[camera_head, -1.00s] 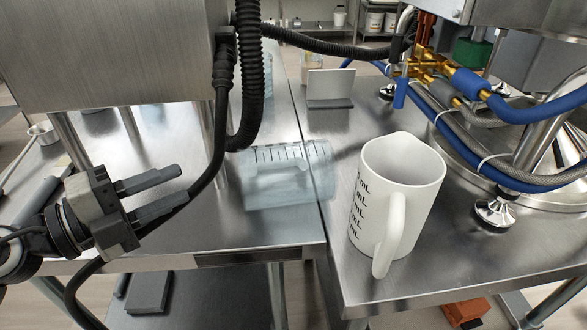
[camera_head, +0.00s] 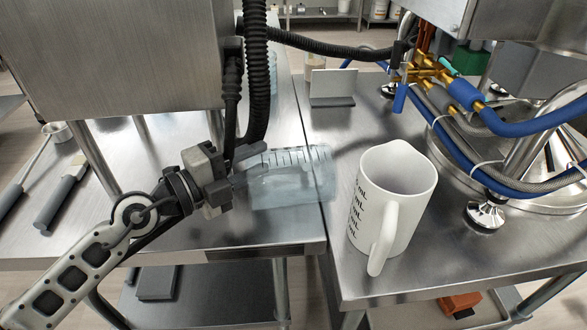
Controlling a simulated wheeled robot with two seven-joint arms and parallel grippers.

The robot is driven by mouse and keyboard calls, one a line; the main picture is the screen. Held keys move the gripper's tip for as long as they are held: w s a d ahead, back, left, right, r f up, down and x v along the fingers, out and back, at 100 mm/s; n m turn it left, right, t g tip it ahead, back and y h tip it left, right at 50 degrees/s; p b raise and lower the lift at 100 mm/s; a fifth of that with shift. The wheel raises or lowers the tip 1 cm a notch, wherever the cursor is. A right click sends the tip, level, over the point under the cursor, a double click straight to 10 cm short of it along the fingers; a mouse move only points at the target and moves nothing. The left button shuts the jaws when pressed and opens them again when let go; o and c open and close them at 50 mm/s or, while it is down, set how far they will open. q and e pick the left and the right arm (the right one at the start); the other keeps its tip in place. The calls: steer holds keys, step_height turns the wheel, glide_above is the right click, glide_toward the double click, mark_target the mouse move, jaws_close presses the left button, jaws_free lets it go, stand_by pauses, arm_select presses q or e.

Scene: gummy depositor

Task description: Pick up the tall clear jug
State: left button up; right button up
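A clear jug (camera_head: 295,180) with dark measuring marks lies on its side on the left steel table, its right end at the seam between the two tables. My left gripper (camera_head: 242,171) is at the jug's left end with its fingers pointing right towards it. The fingers are apart, one above the other in the picture. I cannot tell whether they touch the jug. My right gripper is out of view.
A white measuring jug (camera_head: 392,200) stands upright on the right table, handle towards me. A steel machine housing (camera_head: 115,60) and black hoses (camera_head: 254,85) hang close above my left arm. Blue hoses (camera_head: 520,120) and a machine foot (camera_head: 485,213) are at right.

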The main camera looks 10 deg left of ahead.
arm_select(q)
steer(key=shift+x, duration=1.15)
jaws_close()
